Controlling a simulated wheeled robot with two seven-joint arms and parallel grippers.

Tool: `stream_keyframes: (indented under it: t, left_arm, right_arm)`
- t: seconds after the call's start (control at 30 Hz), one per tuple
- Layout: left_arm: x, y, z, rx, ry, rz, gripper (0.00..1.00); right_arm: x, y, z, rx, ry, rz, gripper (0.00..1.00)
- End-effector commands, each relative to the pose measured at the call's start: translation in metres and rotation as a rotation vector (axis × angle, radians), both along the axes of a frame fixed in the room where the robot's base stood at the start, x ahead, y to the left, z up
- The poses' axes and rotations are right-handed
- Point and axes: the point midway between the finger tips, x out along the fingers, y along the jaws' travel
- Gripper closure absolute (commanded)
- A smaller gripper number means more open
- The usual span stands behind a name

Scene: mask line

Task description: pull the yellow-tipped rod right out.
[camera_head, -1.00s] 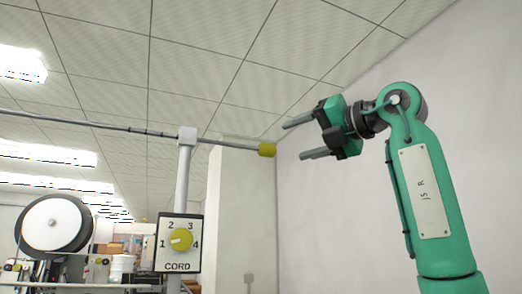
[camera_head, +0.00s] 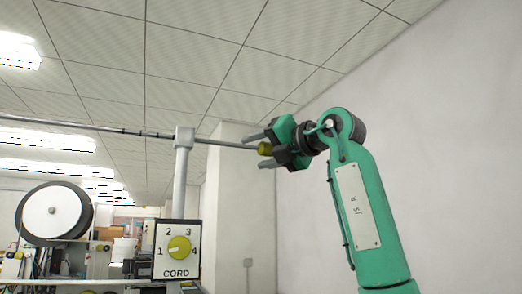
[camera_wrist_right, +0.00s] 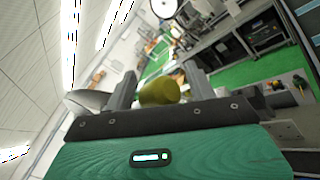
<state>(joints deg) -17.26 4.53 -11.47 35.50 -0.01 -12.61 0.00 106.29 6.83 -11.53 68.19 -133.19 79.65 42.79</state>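The thin grey rod (camera_head: 110,130) runs across the upper left of the head view and passes through a bracket on top of a grey post. Its yellow tip (camera_head: 265,149) lies between the two fingers of my right gripper (camera_head: 259,150). In the right wrist view the yellow tip (camera_wrist_right: 160,92) sits between the fingers (camera_wrist_right: 160,88), close to the palm. The fingers stand apart, with gaps beside the tip. My left gripper is in neither view.
The grey post (camera_head: 181,178) carries a panel (camera_head: 167,264) marked CORD, with a yellow dial (camera_head: 179,247) numbered 1 to 4. A large reel (camera_head: 54,211) stands at the lower left. A white pillar (camera_head: 225,220) and plain wall are behind my right arm.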

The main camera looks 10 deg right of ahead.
Motion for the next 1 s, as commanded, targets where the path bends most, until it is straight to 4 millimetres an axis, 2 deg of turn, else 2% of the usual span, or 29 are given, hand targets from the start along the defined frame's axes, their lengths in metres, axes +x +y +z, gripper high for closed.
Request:
stream_keyframes:
  t: [0.03,0.27,0.37,0.47,0.8,1.0]
  left_arm:
    - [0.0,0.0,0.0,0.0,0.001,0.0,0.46]
    - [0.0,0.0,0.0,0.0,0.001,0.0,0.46]
    - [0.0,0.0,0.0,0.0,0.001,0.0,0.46]
    - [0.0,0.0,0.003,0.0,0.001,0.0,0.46]
    - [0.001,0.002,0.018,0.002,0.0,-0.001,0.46]
    - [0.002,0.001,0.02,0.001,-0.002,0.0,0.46]
  right_arm:
    - [0.0,0.0,0.0,0.0,0.0,0.0,0.54]
    - [0.0,0.0,0.0,0.0,0.0,0.0,1.0]
    - [0.0,-0.002,0.0,0.0,0.0,0.0,1.0]
    - [0.002,-0.011,0.001,0.0,0.0,-0.002,1.0]
    - [0.016,-0.079,0.002,0.001,0.001,-0.005,1.0]
    - [0.018,-0.094,0.001,0.001,0.0,-0.003,1.0]
